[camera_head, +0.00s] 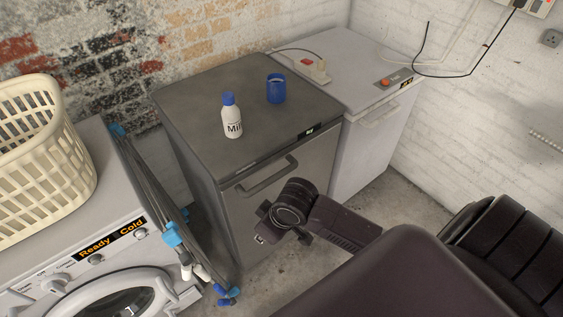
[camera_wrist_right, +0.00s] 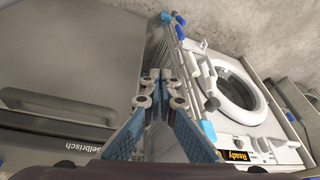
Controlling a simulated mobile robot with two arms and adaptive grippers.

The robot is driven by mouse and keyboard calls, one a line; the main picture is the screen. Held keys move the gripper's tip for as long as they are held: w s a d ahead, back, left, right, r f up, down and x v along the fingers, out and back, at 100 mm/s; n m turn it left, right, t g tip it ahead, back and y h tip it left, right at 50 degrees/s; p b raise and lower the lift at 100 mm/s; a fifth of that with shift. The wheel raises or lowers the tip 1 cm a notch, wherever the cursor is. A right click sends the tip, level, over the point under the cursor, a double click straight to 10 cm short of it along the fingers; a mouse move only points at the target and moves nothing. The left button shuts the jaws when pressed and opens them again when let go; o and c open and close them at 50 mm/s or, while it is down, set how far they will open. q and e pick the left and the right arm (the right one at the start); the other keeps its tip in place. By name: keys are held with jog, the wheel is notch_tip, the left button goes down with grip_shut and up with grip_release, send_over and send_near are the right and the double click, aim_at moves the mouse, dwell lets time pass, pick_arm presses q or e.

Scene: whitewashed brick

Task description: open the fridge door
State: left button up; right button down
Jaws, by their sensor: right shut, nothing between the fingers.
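The dark grey fridge (camera_head: 200,85) stands in the middle of the head view. Its front door (camera_head: 235,215) looks closed, with a grey bar handle (camera_head: 265,180) near the top. In the right wrist view the fridge door (camera_wrist_right: 75,45) fills the left side, with the handle (camera_wrist_right: 60,108) at lower left. My right gripper (camera_head: 262,225) is in front of the door, below the handle, partly hidden by my wrist. In the wrist view its blue-padded fingers (camera_wrist_right: 160,80) are together and empty, to the right of the handle and apart from it. My left gripper is not in view.
A milk bottle (camera_head: 232,118) and blue mug (camera_head: 276,88) stand on the fridge. A white appliance (camera_head: 345,65) stands at its right. A folded drying rack (camera_head: 165,205) and washing machine (camera_head: 120,240) with a laundry basket (camera_head: 40,150) are at left. Floor (camera_head: 400,200) shows at right.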

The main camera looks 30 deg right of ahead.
jog(key=w+d+r+m+h, duration=0.1)
jog(key=w+d+r, duration=0.2)
jog(key=w+d, duration=0.75)
jog(key=m, duration=0.3)
send_near(281, 162)
jog(key=shift+h, duration=0.4)
jog(key=f, duration=0.2)
jog(key=a+f, duration=0.1)
jog(key=f, duration=0.1)
jog(key=a+f+p, duration=0.1)
jog(key=f, duration=0.1)
jog(key=shift+w+a, duration=0.2)
jog(key=shift+a, duration=0.05)
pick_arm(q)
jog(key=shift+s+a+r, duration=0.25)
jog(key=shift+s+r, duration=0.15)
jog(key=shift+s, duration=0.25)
pick_arm(e)
jog(key=shift+r, duration=0.1)
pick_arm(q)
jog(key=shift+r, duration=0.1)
pick_arm(e)
jog(key=shift+s+n, duration=0.15)
jog(key=shift+n, duration=0.15)
